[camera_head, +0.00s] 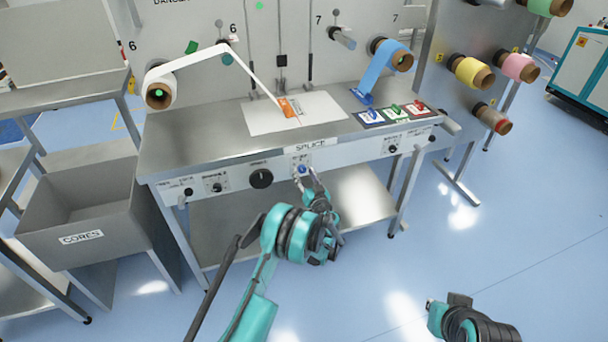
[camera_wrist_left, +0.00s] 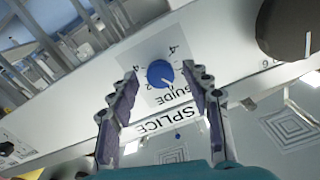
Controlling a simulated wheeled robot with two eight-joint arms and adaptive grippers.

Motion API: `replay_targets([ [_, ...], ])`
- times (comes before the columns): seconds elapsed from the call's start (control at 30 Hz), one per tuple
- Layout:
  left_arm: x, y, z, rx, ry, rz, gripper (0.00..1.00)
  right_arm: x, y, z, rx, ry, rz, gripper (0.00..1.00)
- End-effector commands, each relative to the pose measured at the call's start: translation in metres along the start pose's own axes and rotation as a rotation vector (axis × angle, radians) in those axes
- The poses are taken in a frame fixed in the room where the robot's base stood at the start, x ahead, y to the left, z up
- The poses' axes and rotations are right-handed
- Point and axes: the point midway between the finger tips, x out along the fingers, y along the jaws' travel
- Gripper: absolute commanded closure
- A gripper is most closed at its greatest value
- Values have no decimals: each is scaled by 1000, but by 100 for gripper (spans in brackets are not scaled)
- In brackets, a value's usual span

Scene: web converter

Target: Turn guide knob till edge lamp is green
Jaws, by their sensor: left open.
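The guide knob (camera_head: 302,169) is a small blue knob on the front panel of the steel bench, below the SPLICE label. In the left wrist view the blue knob (camera_wrist_left: 159,72) sits on a white plate marked GUIDE, and its pale pointer line points down and slightly right. My left gripper (camera_head: 312,181) is open in front of the knob. In the left wrist view its two fingers (camera_wrist_left: 160,78) stand either side of the knob, with gaps visible. I cannot tell which light is the edge lamp. Only part of my right arm shows at the lower right.
A larger black knob (camera_head: 261,178) is on the panel left of the guide knob. The bench top (camera_head: 200,130) holds a white sheet (camera_head: 255,117) with an orange piece (camera_head: 289,107). A grey CORES bin (camera_head: 80,205) stands at left. Floor right of the bench is clear.

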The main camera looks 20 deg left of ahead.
Motion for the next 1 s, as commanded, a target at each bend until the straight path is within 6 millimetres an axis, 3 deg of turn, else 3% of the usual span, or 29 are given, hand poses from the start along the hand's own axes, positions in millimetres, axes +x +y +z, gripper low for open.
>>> replay_targets([
  [0.5,-100,1,0,0,1,3,51,0,0,0,0,0,0,100],
  [0.7,-114,0,0,-1,0,2,51,0,0,0,0,0,0,100],
  [1.0,-115,0,0,0,0,1,51,0,0,0,0,0,0,100],
])
